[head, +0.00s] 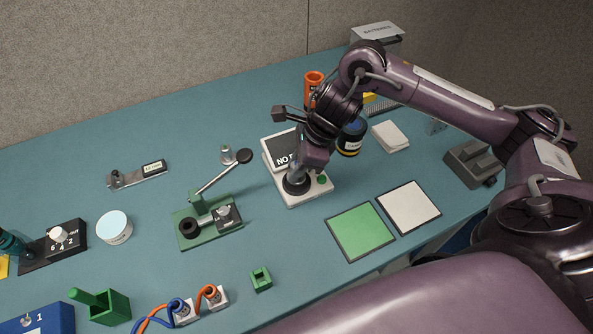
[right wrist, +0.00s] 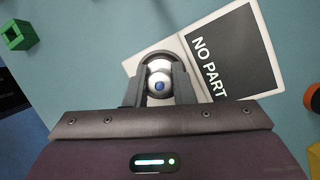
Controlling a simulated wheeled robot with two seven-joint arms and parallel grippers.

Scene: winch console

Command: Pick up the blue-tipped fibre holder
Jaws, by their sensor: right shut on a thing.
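The blue-tipped fibre holder (right wrist: 158,86) shows end-on in the right wrist view as a shiny silver round body with a blue dot at its centre. My right gripper (right wrist: 159,88) is shut on it, one finger on each side. In the head view my right gripper (head: 301,160) points down over a white stand (head: 311,193) with a black round socket. The silver shank of the holder (head: 295,172) shows just above that socket; I cannot tell whether it still sits in it. The stand's dark screen (head: 279,149) reads "NO PART". My left gripper is not in view.
A green lever fixture (head: 207,224) stands left of the stand. A black jar (head: 351,138) and an orange cup (head: 313,80) stand behind and to the right. Green (head: 360,232) and white (head: 409,207) mats lie at front right. A green block (head: 261,279) lies in front.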

